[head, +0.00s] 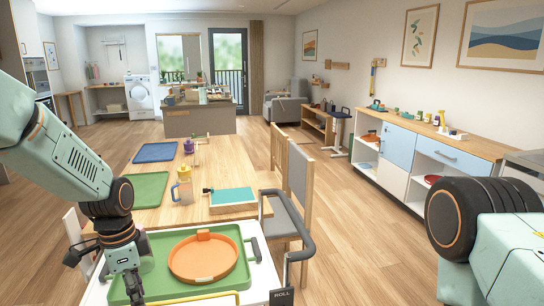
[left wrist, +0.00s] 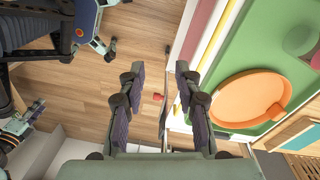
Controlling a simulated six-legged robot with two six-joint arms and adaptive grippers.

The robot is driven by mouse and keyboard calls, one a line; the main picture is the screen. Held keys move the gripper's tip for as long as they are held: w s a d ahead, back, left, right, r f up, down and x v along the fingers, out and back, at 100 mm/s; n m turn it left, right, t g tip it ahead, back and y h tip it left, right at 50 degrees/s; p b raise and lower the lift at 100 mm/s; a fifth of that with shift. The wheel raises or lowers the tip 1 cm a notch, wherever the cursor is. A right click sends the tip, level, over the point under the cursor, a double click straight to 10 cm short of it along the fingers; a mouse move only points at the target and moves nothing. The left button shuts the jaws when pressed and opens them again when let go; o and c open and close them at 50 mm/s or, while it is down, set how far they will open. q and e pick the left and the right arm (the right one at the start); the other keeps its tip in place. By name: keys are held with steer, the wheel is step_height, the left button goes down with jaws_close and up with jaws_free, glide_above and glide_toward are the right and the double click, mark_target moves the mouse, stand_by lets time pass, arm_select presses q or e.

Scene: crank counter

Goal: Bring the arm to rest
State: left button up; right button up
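My left arm (head: 60,145) comes in from the left in the head view. Its gripper (head: 131,285) points down at the left edge of a green tray (head: 160,245). In the left wrist view this gripper (left wrist: 160,72) is open, its two fingers well apart with nothing held between them. An orange round tray (head: 205,257) lies on the green tray, to the right of the gripper; it also shows in the left wrist view (left wrist: 240,98). My right arm (head: 490,235) shows only in part at the right edge of the head view; its gripper is out of view.
Beyond, a wooden table (head: 230,160) holds a yellow jug (head: 184,190), mats and a teal-topped box (head: 232,199). A chair (head: 298,185) stands beside it. A small red thing (left wrist: 158,97) shows beyond the fingers. Floor at right is clear.

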arm_select(q)
steer(key=s+d+f+n+t+b, duration=0.1)
steer(key=s+d+f+n+t, duration=0.1)
steer(key=s+f+n, duration=0.35)
steer(key=s+d+f+n+t+b, duration=0.1)
steer(key=s+d+f+n+t, duration=0.15)
steer(key=f+n, duration=0.55)
steer(key=s+f+g+b, duration=0.1)
steer(key=s+f, duration=0.4)
steer(key=s, duration=0.6)
steer(key=s+f+g+b, duration=0.1)
steer(key=s+f+g, duration=0.2)
steer(key=s, duration=0.9)
step_height(320, 180, down, 4)
steer(key=shift+s+d+r+m+y+b, duration=0.2)
steer(key=shift+m+y+b, duration=0.1)
steer(key=shift+m, duration=0.05)
arm_select(e)
steer(key=f, duration=0.4)
steer(key=shift+w+f, duration=0.35)
